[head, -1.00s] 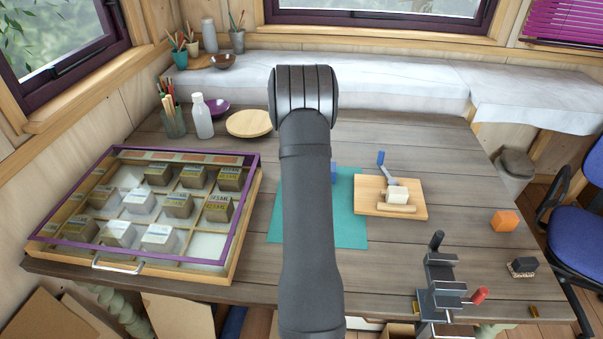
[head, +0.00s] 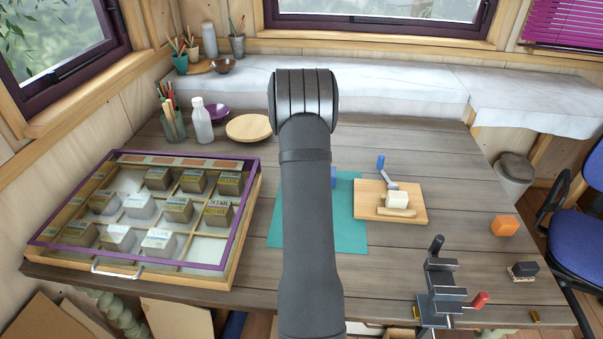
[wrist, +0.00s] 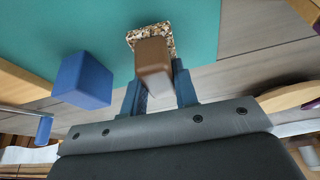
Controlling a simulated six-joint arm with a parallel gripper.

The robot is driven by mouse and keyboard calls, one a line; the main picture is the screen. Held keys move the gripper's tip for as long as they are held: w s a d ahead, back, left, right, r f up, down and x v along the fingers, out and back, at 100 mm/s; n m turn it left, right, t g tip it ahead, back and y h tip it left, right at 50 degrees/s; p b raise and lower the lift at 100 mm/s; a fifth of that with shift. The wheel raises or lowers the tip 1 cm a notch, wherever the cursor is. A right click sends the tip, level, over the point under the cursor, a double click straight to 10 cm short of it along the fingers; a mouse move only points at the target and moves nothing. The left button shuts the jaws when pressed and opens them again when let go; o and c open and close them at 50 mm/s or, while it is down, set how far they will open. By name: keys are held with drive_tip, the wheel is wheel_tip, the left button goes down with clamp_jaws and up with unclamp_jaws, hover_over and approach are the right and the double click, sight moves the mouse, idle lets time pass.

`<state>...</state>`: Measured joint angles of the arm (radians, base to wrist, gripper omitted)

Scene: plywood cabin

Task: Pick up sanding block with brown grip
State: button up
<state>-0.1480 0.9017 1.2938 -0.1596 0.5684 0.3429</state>
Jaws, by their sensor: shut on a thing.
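The sanding block with brown grip (wrist: 153,58) shows in the wrist view. It has a speckled, gritty base and a plain brown grip. My gripper (wrist: 157,88) is shut on the brown grip, with one dark blue finger on each side. The block is over the teal mat (wrist: 120,18); I cannot tell whether it touches the mat. In the head view my arm hides the gripper and the block.
A blue block (wrist: 83,80) stands close beside the held block. A wooden board (head: 370,208) with a pale block lies to the right. A glass-lidded case (head: 232,262) of blocks is on the left. A vise (head: 440,290) is at the front edge.

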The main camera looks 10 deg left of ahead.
wheel_tip(320, 180, up, 3)
drive_tip(key=shift+r, duration=0.15)
drive_tip(key=s+d+r, duration=0.4)
drive_tip(key=d+r, duration=0.2)
drive_tip(key=d, duration=0.4)
drive_tip(key=shift+s+d+r, duration=0.3)
drive_tip(key=shift+s+d, duration=0.05)
drive_tip(key=shift+s, duration=0.05)
